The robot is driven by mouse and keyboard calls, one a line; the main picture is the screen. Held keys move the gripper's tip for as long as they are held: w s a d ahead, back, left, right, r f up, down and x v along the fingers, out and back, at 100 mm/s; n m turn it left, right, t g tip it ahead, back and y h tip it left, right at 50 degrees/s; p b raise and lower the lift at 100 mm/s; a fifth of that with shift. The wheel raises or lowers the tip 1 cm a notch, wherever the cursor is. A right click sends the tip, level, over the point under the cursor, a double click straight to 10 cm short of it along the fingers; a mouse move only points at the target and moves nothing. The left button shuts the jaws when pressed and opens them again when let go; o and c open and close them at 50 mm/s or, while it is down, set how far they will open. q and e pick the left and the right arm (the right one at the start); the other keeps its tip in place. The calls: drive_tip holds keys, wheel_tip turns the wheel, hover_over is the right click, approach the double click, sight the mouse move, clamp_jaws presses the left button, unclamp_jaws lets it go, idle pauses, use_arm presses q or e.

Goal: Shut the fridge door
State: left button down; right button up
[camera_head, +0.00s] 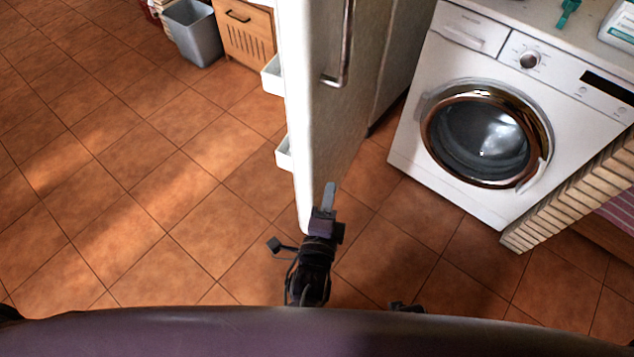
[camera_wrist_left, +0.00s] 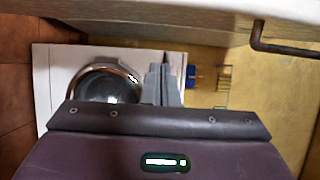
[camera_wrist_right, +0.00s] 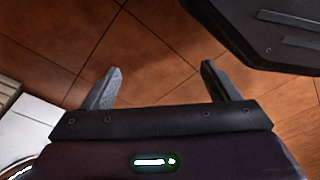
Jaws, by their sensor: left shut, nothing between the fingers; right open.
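The fridge door (camera_head: 300,120) stands open, almost edge-on to me in the head view. Its white inner shelves (camera_head: 272,76) face left and its outer face with a long handle (camera_head: 346,45) faces right. My left gripper (camera_head: 329,190) is shut and empty by the door's lower near edge, on the outer-face side. I cannot tell whether it touches the door. In the left wrist view its fingers (camera_wrist_left: 163,82) are together, with the door handle (camera_wrist_left: 270,45) at top right. My right gripper (camera_wrist_right: 162,85) is open and empty above the tiled floor. The fridge interior is hidden.
A white washing machine (camera_head: 470,120) stands to the right, beside a brick counter end (camera_head: 570,195). A grey bin (camera_head: 193,32) and a wooden cabinet (camera_head: 247,35) are at the back left. The tiled floor (camera_head: 150,190) left of the door is clear.

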use_arm(q)
hover_over(320, 152)
drive_tip(key=s+d, duration=0.4)
drive_tip(key=s, duration=0.2)
drive_tip(key=a, duration=0.1)
drive_tip(key=w+a, duration=0.1)
drive_tip(key=a, duration=0.1)
drive_tip(key=shift+w+a, duration=0.3)
drive_tip(key=shift+a, duration=0.05)
use_arm(e)
drive_tip(key=shift+w+r, duration=0.15)
drive_tip(key=shift+w, duration=0.3)
use_arm(q)
drive_tip(key=shift+a, duration=0.1)
